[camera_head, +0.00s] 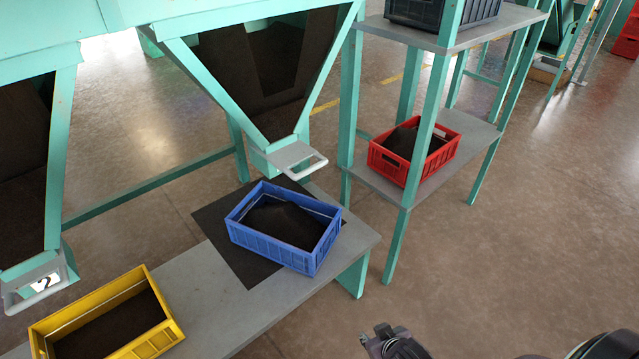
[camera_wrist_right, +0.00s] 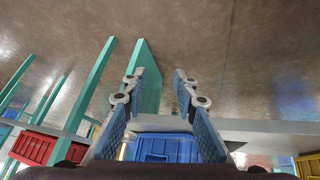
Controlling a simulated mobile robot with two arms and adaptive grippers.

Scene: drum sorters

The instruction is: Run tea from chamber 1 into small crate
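The chamber (camera_head: 262,70) above the blue crate is a dark-windowed teal hopper with a light grey handle (camera_head: 300,160) at its outlet; I see no number on it. The blue crate (camera_head: 270,253) stands below that outlet, on a dark mat (camera_head: 238,262) on the grey bench, with a heap of dark tea (camera_head: 290,224) inside. My right gripper (camera_head: 392,345) is at the bottom edge of the head view, apart from the bench and handles. In the right wrist view its fingers (camera_wrist_right: 160,75) are spread with nothing between them. My left gripper is not in view.
A second chamber's outlet, marked 2 (camera_head: 45,282), is at left, near a yellow crate (camera_head: 158,340) holding dark tea. A rack at right holds a red crate (camera_head: 440,157) with tea and a dark blue crate (camera_head: 440,14) above.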

